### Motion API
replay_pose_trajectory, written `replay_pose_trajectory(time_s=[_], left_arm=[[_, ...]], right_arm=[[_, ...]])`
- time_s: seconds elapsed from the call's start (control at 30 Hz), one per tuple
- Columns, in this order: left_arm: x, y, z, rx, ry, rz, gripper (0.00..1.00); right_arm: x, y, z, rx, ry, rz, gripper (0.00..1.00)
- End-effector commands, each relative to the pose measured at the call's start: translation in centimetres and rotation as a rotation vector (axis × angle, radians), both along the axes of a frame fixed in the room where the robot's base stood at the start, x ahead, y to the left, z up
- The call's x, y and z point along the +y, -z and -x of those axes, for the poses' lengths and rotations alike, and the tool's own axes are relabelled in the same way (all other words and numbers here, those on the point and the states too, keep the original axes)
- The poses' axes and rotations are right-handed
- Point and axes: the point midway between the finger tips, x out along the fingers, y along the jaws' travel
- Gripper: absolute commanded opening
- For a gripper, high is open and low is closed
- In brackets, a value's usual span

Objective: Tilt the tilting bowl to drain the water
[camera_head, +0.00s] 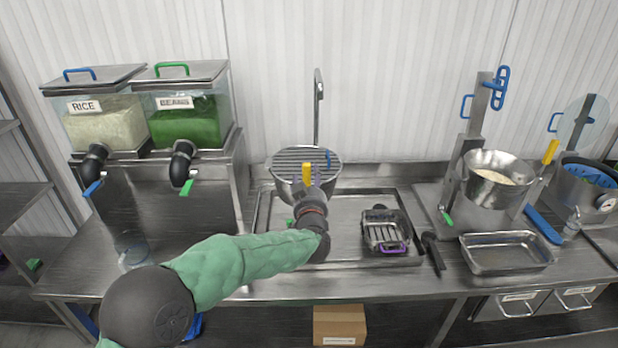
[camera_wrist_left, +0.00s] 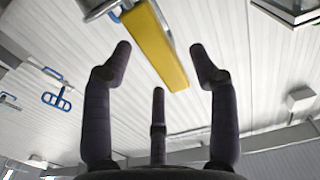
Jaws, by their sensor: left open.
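A round metal bowl (camera_head: 284,186) with a slatted grille (camera_head: 305,158) on top stands at the sink below the tap. It looks level. A yellow handle (camera_head: 307,172) is on its front side. My left gripper (camera_head: 309,190) is at the front of the bowl, by this handle. In the left wrist view the yellow handle (camera_wrist_left: 157,45) reaches between the spread fingers of my open left gripper (camera_wrist_left: 160,52), with visible gaps on both sides. The bowl's contents are hidden by the grille. My right gripper does not show.
The tap (camera_head: 318,100) rises behind the bowl. A basket with a purple handle (camera_head: 384,232) sits in the sink tray (camera_head: 345,248) to the right. Farther right are a bowl of grain (camera_head: 487,190) on a stand and an empty metal tray (camera_head: 507,254). Rice (camera_head: 98,125) and bean (camera_head: 186,118) dispensers stand left.

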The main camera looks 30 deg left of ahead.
Motion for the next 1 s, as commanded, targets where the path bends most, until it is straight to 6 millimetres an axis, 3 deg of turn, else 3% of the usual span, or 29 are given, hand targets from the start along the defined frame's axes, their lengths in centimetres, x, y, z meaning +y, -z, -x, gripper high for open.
replay_pose_trajectory(time_s=[0.2, 0.57, 0.8, 1.0], left_arm=[[1.1, 0.0, -1.9, 0.001, 0.0, -0.001, 0.59], [1.4, 0.0, -2.3, 0.001, 0.0, -0.001, 0.59], [1.4, 0.0, -2.2, 0.0, 0.0, 0.0, 0.0], [1.3, 0.0, -2.3, 0.002, 0.0, -0.003, 0.0]], right_arm=[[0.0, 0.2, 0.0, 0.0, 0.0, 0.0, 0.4], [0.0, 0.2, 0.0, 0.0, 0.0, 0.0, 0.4], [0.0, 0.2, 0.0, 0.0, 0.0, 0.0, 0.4], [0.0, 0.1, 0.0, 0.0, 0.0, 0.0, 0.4]])
